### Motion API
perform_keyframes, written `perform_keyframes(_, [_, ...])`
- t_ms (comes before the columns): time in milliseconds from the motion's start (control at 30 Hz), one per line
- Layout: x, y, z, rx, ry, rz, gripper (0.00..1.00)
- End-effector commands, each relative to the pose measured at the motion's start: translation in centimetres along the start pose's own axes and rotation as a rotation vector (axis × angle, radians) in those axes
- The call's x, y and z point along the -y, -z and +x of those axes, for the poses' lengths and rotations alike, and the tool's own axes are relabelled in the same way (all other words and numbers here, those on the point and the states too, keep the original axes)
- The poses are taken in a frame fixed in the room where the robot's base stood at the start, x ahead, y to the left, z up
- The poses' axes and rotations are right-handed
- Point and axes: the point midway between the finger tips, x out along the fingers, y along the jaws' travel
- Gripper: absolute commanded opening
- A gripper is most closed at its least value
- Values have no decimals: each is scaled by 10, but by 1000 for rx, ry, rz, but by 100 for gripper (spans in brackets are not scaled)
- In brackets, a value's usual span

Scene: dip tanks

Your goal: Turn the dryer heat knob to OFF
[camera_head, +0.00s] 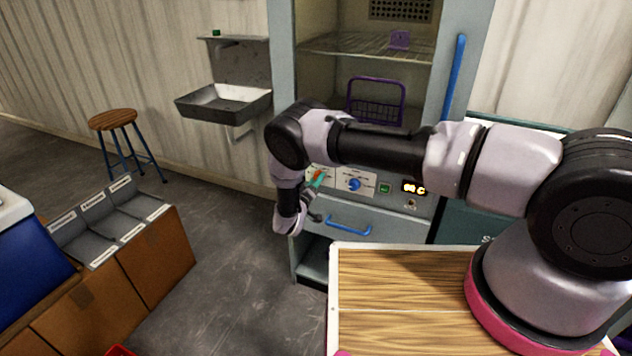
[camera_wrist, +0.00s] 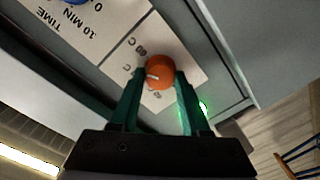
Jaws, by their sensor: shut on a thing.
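The dryer heat knob is an orange round knob (camera_wrist: 160,72) on a white label plate with temperature marks in C, seen upside down in the wrist view. A short white pointer line shows on the knob's left side in that view. My gripper (camera_wrist: 156,84) has its two green fingers on either side of the knob and is shut on it. In the head view my gripper (camera_head: 318,181) is at the left of the dryer's control panel, and the orange knob (camera_head: 317,174) shows only partly. I cannot make out an OFF mark; fingers and knob cover part of the label.
A green light (camera_wrist: 203,107) glows near my finger.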

Motion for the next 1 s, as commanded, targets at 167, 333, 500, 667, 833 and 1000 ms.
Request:
perform_keyframes(167, [1,1,-1,1,3,-169,0])
perform_keyframes(333, [2,2,-2,6,5,-331,0])
perform_keyframes(500, [2,1,-1,11,6,-492,0])
perform_keyframes(667, [2,1,-2,16,8,-644,0])
perform_keyframes(833, [2,1,-1,21,9,-805,0])
perform_keyframes(1000, [2,1,-1,25,9,-967,0])
